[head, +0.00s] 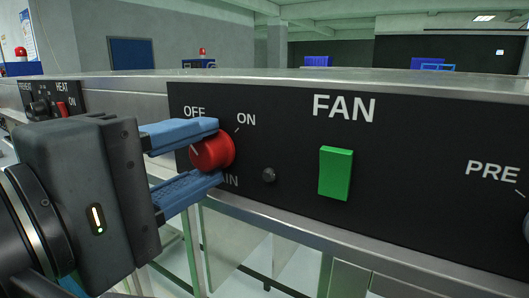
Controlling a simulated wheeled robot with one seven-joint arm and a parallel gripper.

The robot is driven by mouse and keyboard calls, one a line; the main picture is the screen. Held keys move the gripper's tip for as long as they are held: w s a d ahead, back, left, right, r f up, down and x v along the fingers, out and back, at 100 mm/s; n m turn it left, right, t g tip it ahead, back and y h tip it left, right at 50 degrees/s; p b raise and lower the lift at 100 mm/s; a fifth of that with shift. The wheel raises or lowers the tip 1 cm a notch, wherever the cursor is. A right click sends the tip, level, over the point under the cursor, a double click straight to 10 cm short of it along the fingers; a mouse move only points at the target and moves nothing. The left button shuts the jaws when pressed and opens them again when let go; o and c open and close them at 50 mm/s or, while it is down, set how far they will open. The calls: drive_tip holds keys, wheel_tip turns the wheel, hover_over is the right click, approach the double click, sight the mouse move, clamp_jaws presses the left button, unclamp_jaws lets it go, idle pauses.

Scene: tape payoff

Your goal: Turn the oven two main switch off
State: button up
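The red main switch knob (217,152) sits on a black panel under the words OFF and ON. Its white mark is on the upper left side, toward OFF. The fingers are very close to the knob's top and bottom edges. I cannot tell whether they press on it. The upper finger hides part of the panel beside OFF.
A green FAN switch (336,173) and a small dark button (269,175) are to the right on the same panel. A PRE dial is cut off at the right edge. Another panel (50,101) with a HEAT switch is at the far left. A metal ledge runs above.

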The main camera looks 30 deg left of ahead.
drive_tip(key=o, duration=0.3)
drive_tip(key=s+b, duration=0.1)
drive_tip(key=s, duration=0.6)
drive_tip(key=shift+s+a+b, duration=0.3)
drive_tip(key=shift+s+b, duration=0.05)
drive_tip(key=shift+b, duration=0.05)
drive_tip(key=shift+s, duration=0.1)
